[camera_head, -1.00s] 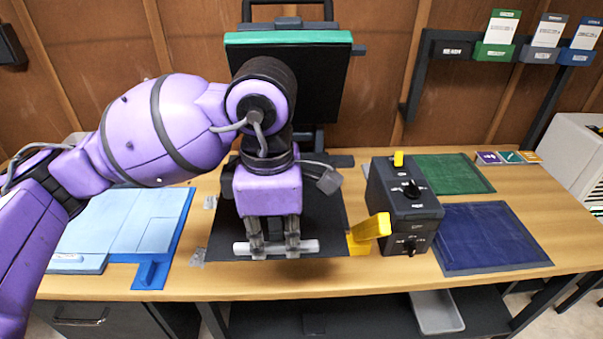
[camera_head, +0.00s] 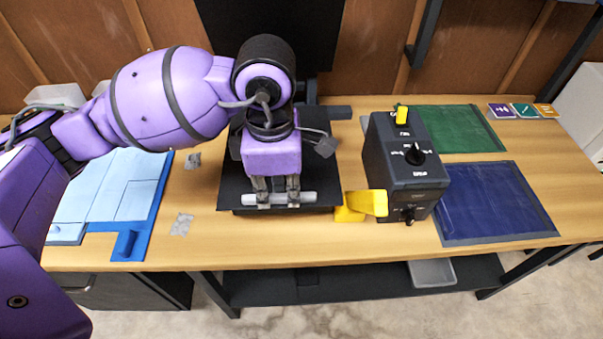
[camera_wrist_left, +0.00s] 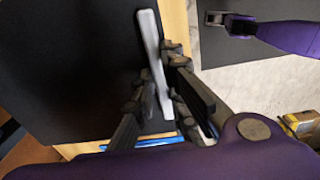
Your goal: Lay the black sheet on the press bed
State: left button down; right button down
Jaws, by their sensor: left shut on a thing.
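The black sheet (camera_head: 232,190) is a dark panel with a light grey bar (camera_head: 312,198) along its near edge. It lies over the press bed (camera_head: 285,210), whose dark front edge shows just under it; I cannot tell whether they touch fully. My left gripper (camera_head: 278,197) points down and is shut on the grey bar. The left wrist view shows the fingers on the bar (camera_wrist_left: 150,55) and the sheet (camera_wrist_left: 70,70) beyond. My arm hides the sheet's middle. My right gripper (camera_wrist_left: 230,23) shows small at the top right of the left wrist view; its jaws are unclear.
The press's black upright lid (camera_head: 275,30) stands behind. A yellow piece (camera_head: 362,205) and a dark control box (camera_head: 405,165) stand close on the right. Green (camera_head: 455,130) and blue (camera_head: 495,203) mats lie farther right. A light-blue board (camera_head: 105,200) lies left.

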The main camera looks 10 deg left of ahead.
pick_arm(q)
jog(key=shift+f, duration=1.55)
jog(key=c, duration=1.8)
grip_release()
jog(key=shift+r, duration=0.1)
jog(key=shift+o, duration=0.2)
notch_tip(320, 180, up, 12)
jog(key=shift+r, duration=0.15)
